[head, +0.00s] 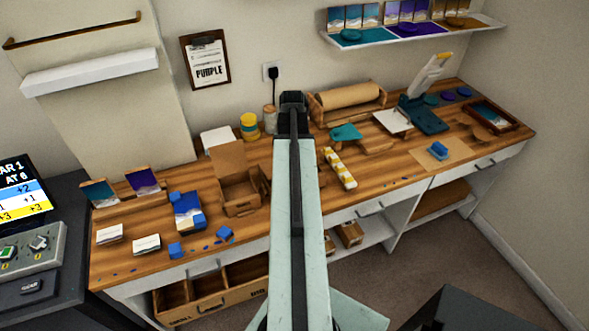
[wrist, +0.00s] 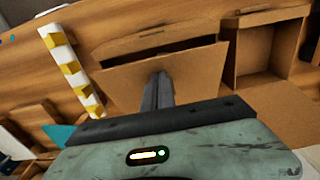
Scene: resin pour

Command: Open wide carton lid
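The wide carton is brown cardboard. In the wrist view its broad panel (wrist: 140,82), probably the lid, lies tilted in front of my gripper, with a dark gap (wrist: 155,58) along its far edge. My gripper (wrist: 160,80) has its two dark fingers close together, with the tips at or just over that panel. I cannot tell whether they touch it, and I see nothing clearly held between them. In the head view my arm covers my gripper and most of this carton. A second, open carton (head: 240,193) stands to its left with its flap up, and also shows in the wrist view (wrist: 262,62).
A white and yellow striped strip (head: 340,168) lies right of my arm. Blue blocks (head: 187,212) and white card stacks (head: 146,244) are at the bench's left. A cardboard roll (head: 348,97) and a dark press (head: 424,112) stand further right. The wooden bench is crowded near the cartons.

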